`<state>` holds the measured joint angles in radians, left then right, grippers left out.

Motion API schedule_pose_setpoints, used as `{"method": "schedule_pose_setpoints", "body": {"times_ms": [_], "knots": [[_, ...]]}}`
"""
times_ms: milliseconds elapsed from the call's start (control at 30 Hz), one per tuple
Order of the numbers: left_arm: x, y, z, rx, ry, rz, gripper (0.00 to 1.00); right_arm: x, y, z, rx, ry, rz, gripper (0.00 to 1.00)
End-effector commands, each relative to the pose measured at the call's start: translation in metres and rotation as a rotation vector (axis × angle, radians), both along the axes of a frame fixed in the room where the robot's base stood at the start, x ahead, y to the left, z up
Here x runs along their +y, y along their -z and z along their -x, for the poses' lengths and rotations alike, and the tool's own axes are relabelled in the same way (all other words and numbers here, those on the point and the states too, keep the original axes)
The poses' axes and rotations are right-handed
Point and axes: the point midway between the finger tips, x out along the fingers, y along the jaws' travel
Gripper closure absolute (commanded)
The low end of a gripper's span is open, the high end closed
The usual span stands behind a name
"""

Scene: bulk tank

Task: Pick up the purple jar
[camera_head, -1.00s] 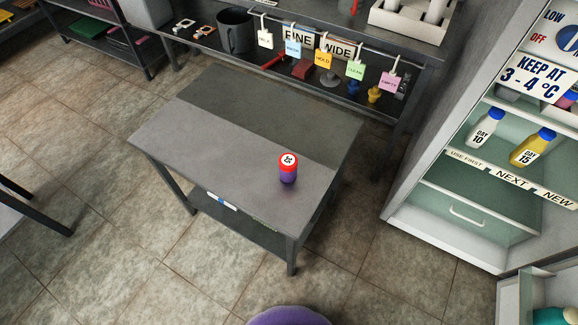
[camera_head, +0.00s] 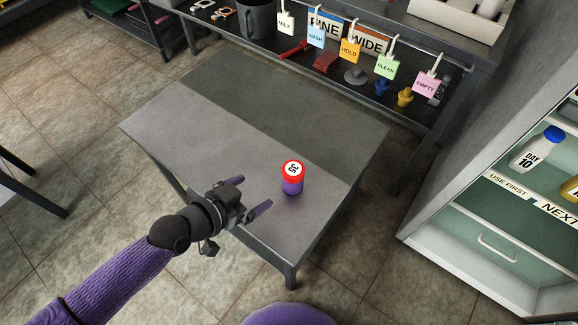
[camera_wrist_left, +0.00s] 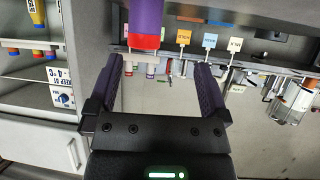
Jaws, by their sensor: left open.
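The purple jar (camera_head: 292,186) has a red lid with a white label on top. It stands upright on the grey table (camera_head: 210,125), toward the table's right end. My left gripper (camera_head: 252,196) is open and empty, just left of the jar, with its fingers pointing toward it and a gap between. In the left wrist view the jar (camera_wrist_left: 146,18) appears upside down ahead of the fingers (camera_wrist_left: 153,90), cut off by the top edge. My right gripper is in neither view.
A rack at the back carries hanging tags (camera_head: 350,50) and small coloured items. An open fridge (camera_head: 500,215) with bottles (camera_head: 540,148) stands at the right. The table top around the jar is otherwise clear.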

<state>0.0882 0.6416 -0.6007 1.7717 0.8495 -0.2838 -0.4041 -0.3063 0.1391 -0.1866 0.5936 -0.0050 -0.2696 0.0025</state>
Motion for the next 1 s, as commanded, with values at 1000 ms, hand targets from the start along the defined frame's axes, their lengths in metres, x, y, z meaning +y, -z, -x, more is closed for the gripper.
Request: {"method": "schedule_pose_setpoints", "body": {"times_ms": [1000], "knots": [[-0.084,0.017,-0.059,-0.057,0.094,0.067,0.23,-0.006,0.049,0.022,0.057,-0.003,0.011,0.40]]}}
